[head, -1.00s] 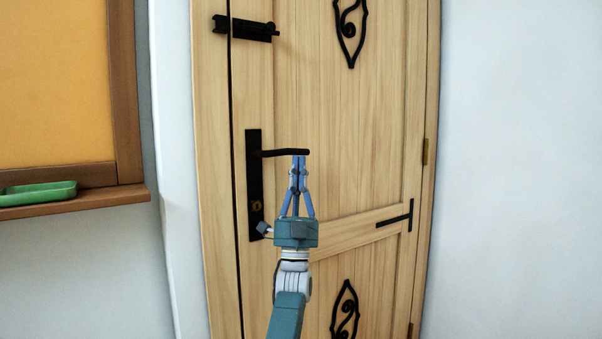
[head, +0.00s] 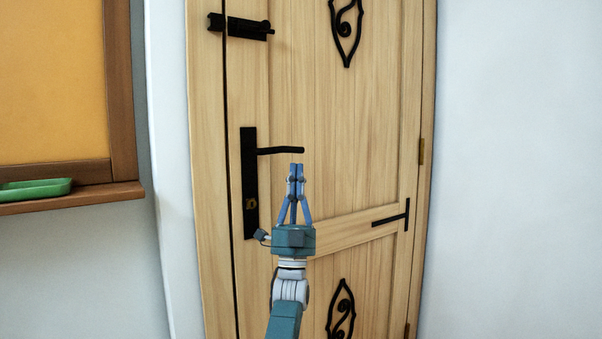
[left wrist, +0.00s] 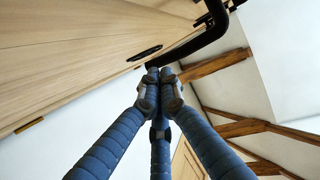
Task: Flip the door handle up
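The black door handle (head: 281,150) sticks out to the right from a tall black plate (head: 249,190) on the wooden door (head: 340,180). Its lever is about level. My left gripper (head: 297,166) points up just below the lever's free end, with a small gap showing in the head view. Its blue fingers are together with nothing between them. In the left wrist view the shut fingertips (left wrist: 160,76) are near the bent black lever (left wrist: 205,42); I cannot tell there whether they touch. My right gripper is not in view.
A black bolt (head: 240,26) is on the door's upper left. A keyhole (head: 250,203) is low on the handle plate. At the left, a green tray (head: 35,189) sits on a wooden ledge (head: 75,199) under an orange board (head: 50,85). White wall flanks the door.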

